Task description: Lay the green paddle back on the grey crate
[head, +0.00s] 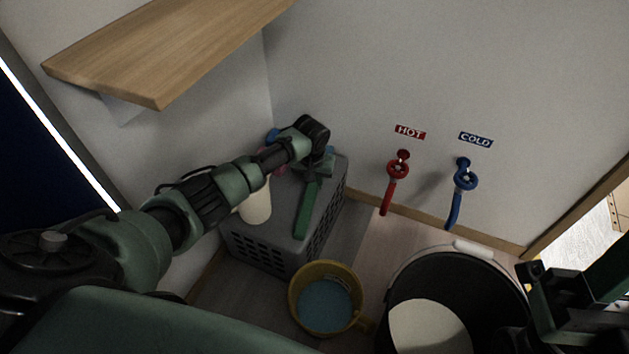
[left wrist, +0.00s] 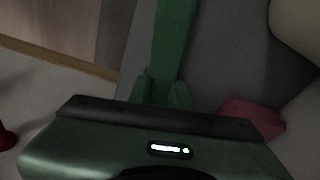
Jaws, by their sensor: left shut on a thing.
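The green paddle (head: 307,209) is over the top of the grey crate (head: 262,250), its long part pointing toward the front. My left gripper (head: 318,172) is shut on the paddle's far end, above the back of the crate. In the left wrist view the paddle (left wrist: 174,45) runs away from between the fingers (left wrist: 160,92), with the crate's grey top (left wrist: 225,65) behind it. I cannot tell whether the paddle touches the crate top. My right gripper (head: 560,295) is at the right edge, over the side of the black bucket; its jaws are unclear.
A cream cylinder (head: 256,205) and a pink thing (left wrist: 252,116) are on the crate beside the paddle. A yellow bucket (head: 294,300) with blue contents and a black bucket (head: 480,275) stand in front. Red (head: 396,170) and blue (head: 465,182) taps are on the wall. A wooden shelf (head: 160,50) hangs upper left.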

